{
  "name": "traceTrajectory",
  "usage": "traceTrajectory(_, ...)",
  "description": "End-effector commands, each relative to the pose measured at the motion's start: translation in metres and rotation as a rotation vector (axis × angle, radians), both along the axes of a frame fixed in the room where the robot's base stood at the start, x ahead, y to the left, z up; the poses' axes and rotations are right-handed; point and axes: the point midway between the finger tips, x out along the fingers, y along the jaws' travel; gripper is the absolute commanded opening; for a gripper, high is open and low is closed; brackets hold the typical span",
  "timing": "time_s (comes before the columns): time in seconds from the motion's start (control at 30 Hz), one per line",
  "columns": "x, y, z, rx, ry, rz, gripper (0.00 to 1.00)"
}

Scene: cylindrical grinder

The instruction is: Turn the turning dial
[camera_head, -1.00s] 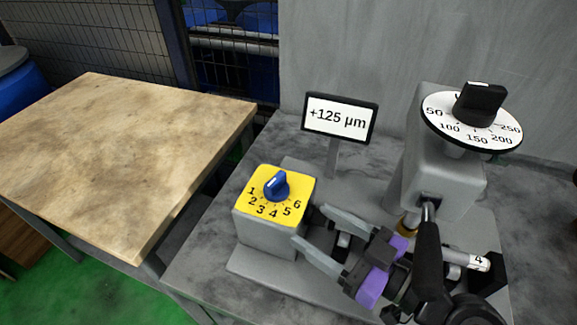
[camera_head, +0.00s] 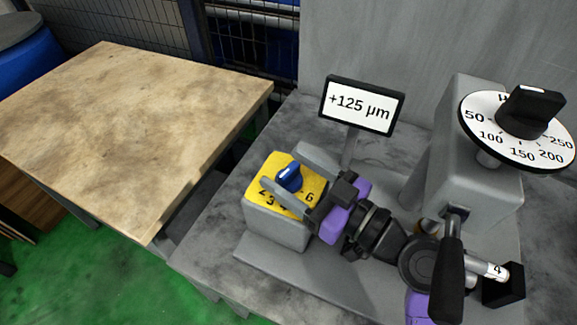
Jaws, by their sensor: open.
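A blue knob (camera_head: 289,178) sits on a yellow dial plate (camera_head: 264,170) numbered around its edge, on top of a grey box. A black knob (camera_head: 530,112) sits on a white round scale (camera_head: 480,112) marked 50 to 250, on the grey machine at right. My gripper (camera_head: 282,167) is open at the blue knob, one finger on each side of it in the picture. I cannot tell whether the fingers touch it. The fingers and gripper body hide part of the plate and some numbers. A small display (camera_head: 361,105) reads +125 µm.
A black-handled lever (camera_head: 448,270) and a cylinder marked 4 (camera_head: 487,267) are on the machine at lower right. A wooden table (camera_head: 130,135) with a bare top stands at left, across a gap from the grey bench (camera_head: 215,243).

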Motion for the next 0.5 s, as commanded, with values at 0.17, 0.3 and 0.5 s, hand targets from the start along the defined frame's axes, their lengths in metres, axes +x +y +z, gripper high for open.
traceTrajectory(0.17,0.0032,0.0045,-0.0004,-0.001,0.001,0.0,0.65)
traceTrajectory(0.3,0.0031,0.0043,-0.0005,-0.001,0.001,-0.001,0.65)
traceTrajectory(0.5,0.003,0.0041,-0.0005,-0.001,0.001,-0.001,0.34)
